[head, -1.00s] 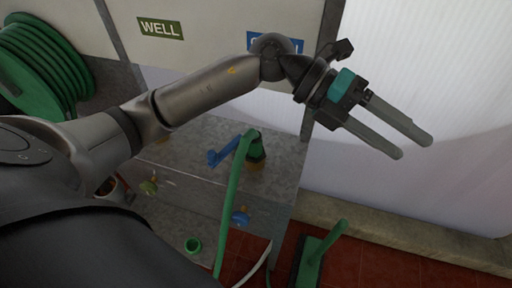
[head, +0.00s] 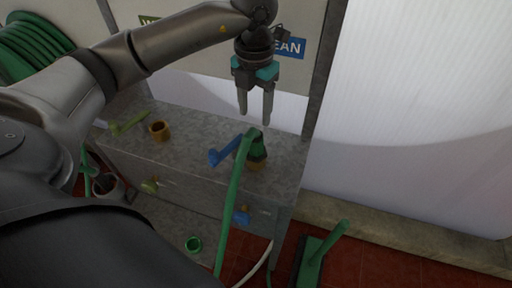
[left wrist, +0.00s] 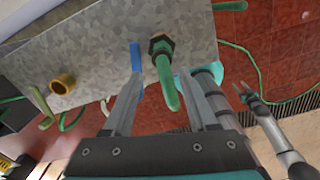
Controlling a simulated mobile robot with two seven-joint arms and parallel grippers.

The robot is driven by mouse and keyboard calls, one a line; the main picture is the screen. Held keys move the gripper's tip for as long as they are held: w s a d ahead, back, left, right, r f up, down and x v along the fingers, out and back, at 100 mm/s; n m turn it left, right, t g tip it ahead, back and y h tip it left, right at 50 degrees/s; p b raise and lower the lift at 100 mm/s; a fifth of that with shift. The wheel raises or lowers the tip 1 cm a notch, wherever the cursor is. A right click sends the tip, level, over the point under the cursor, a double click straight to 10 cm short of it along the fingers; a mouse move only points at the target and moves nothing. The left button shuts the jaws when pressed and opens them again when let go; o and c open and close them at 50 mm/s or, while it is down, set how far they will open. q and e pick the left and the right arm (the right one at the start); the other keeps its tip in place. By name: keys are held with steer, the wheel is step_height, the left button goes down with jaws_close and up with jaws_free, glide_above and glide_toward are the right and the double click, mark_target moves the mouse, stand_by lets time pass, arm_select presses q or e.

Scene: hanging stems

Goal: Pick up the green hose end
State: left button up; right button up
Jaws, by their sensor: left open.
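The green hose end (head: 257,147) stands at the right part of the grey metal counter, with a dark green fitting over a brass-coloured base. Its green hose (head: 231,205) bends over the counter's front edge and hangs down. My left gripper (head: 255,117) is open and empty, pointing down just above and behind the hose end in the head view. In the left wrist view the hose end (left wrist: 161,46) shows ahead between the two fingers, apart from both. My right arm shows at the right of the left wrist view, with its gripper (left wrist: 246,90) small; its jaw opening is unclear.
A blue lever (head: 226,151) lies close beside the hose end on the left. A brass cup-like outlet (head: 159,131) and a yellow-green lever (head: 129,123) are further left on the counter (head: 195,145). A white wall (head: 410,110) is at the right; a green-handled tool (head: 322,255) stands below.

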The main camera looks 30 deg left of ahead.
mark_target(256, 134)
arm_select(q)
step_height(256, 134, down, 10)
steer(key=shift+d+f, duration=0.15)
steer(key=shift+f, duration=0.05)
stand_by(0.3)
steer(key=shift+c, duration=0.3)
steer(key=shift+r, duration=0.1)
jaws_close()
